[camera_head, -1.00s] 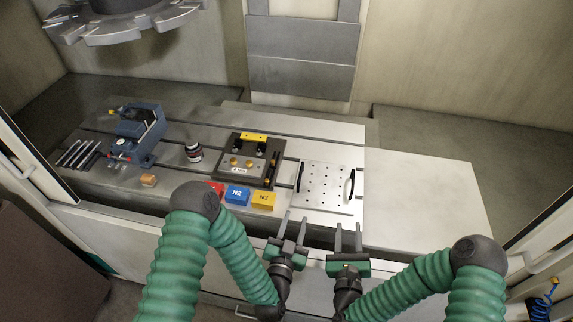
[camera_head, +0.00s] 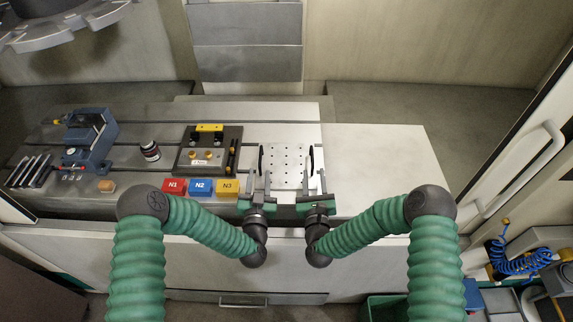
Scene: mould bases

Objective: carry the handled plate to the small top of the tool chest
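The handled plate (camera_head: 286,163) is pale, with rows of small holes and a black upright handle on its left and right sides. It lies flat on the machine table. My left gripper (camera_head: 258,181) is at the plate's near left corner, its two fingers apart, pointing toward the left handle. My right gripper (camera_head: 313,181) is at the near right corner, also with fingers apart, pointing toward the right handle. Neither visibly closes on a handle.
Left of the plate are a dark mould base (camera_head: 209,150) and the red (camera_head: 174,187), blue (camera_head: 200,187) and yellow (camera_head: 228,187) blocks. A blue vise (camera_head: 92,140) stands farther left. The table right of the plate (camera_head: 375,165) is clear. A coiled blue hose (camera_head: 520,262) is at right.

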